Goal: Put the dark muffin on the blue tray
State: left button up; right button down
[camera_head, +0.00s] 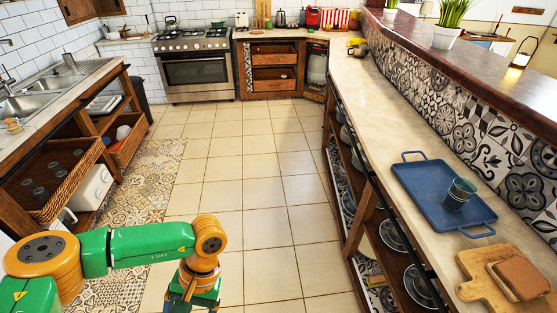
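The blue tray (415,174) lies on the light counter at the right, with a handle at each end. A greenish drinking glass (459,194) stands on it. I cannot make out a dark muffin in this view. My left gripper (193,292) hangs low over the floor at the bottom, far to the left of the tray, and is partly cut off by the frame edge. Its fingers are too unclear to tell whether it is open or shut. My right gripper is not in view.
A wooden board (474,262) with a brown bread-like slab (522,277) lies on the counter in front of the tray. Bowls and plates (392,236) stand on shelves below. The counter beyond the tray is mostly bare. The tiled floor (255,180) is clear.

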aim_at(426, 179)
jog(key=i+z, duration=0.2)
jog(key=i, duration=0.35)
jog(key=i+j+z, duration=0.2)
jog(key=i, duration=0.35)
jog(key=i+z, duration=0.2)
jog(key=i, duration=0.35)
